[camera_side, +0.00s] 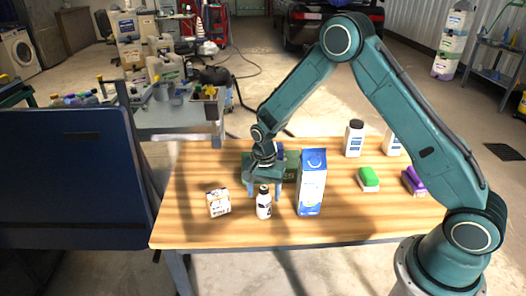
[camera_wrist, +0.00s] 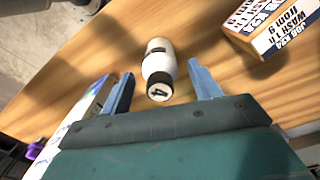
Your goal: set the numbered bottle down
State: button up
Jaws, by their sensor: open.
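The numbered bottle (camera_side: 264,207) is small and white with a dark cap and a dark marking. It stands upright on the wooden table (camera_side: 330,226) near the front edge. In the wrist view the bottle (camera_wrist: 159,63) shows a "4" on top of its cap. My gripper (camera_side: 264,191) is open above and around the bottle's upper part. In the wrist view its two blue fingers lie on either side of the bottle, with a visible gap on both sides.
A white box with lettering (camera_side: 218,202) stands left of the bottle, and a tall blue-white carton (camera_side: 311,187) stands close on the right. The front table strip is clear.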

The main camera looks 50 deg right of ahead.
notch_tip(320, 180, up, 9)
jog(key=shift+r, duration=0.1)
dwell(0.3)
dwell(0.5)
jog(key=shift+r, duration=0.2)
jog(key=s+r+n+t, duration=0.1)
jog(key=s+r+n, duration=0.2)
jog(key=s+r, duration=0.45)
jog(key=s+r+n+t, duration=0.25)
jog(key=s+r, duration=0.25)
jog(key=r, duration=0.5)
jog(key=s+r+n+t, duration=0.2)
jog(key=s+n, duration=0.5)
jog(key=s, duration=0.9)
jog(key=shift+s+r, duration=0.2)
jog(key=shift+r, duration=0.4)
